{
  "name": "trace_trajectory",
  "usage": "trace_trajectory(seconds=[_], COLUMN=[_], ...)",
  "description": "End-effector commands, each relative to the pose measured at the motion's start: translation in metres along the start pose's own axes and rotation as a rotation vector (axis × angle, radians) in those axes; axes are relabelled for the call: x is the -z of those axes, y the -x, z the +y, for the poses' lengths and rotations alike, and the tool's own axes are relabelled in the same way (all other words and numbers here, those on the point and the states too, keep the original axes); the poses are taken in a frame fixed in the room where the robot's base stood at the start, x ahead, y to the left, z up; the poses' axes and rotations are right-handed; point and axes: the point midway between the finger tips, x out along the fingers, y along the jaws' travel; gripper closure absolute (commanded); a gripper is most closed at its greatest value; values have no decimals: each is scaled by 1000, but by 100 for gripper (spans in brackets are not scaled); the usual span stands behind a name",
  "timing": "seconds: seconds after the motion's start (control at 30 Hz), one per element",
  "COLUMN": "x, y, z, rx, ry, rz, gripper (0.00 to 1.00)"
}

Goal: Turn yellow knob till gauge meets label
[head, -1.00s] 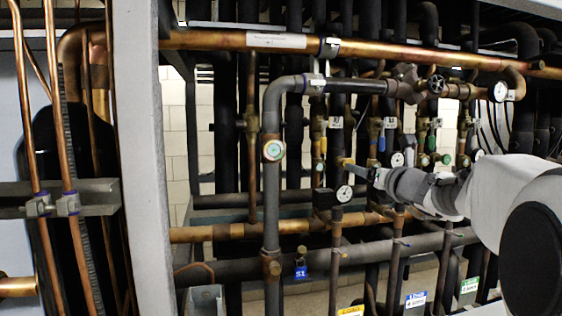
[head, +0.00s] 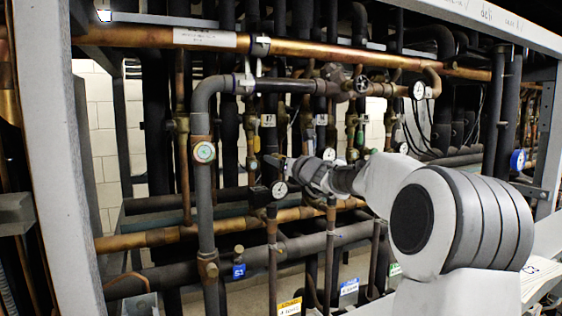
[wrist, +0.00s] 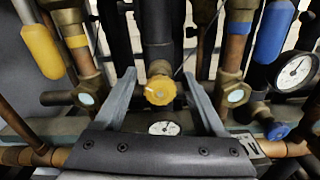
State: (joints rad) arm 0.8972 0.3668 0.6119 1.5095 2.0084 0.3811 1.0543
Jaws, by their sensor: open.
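The yellow knob (wrist: 160,90) is in the middle of the wrist view, on the front of a brass valve body. My gripper (wrist: 159,76) is open, with one finger on each side of the knob. A gap shows between the knob and each finger, so I see no grip on it. A round white-faced gauge (wrist: 164,128) sits just below the knob, partly cut off by my gripper's body; its needle is too small to read. In the head view my gripper (head: 274,162) is among the pipes above a gauge (head: 279,190). The knob cannot be made out there.
In the wrist view, a yellow lever (wrist: 43,52) hangs at left and a blue lever (wrist: 273,32) at right. A second gauge (wrist: 296,72) and blue knob (wrist: 278,131) are at right. Yellow (head: 290,307), blue (head: 349,287) and green (head: 395,270) labels stand low in the head view.

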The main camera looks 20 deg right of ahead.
Motion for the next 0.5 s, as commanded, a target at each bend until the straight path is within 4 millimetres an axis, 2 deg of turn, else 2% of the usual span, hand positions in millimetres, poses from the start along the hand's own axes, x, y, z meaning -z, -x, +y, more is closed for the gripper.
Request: trace_trajectory(seconds=[0.07, 0.43, 0.5], x=[0, 0, 0], y=[0, 0, 0], z=[0, 0, 0], rx=[0, 0, 0], ry=[0, 0, 0], rz=[0, 0, 0], gripper=[31, 98, 100])
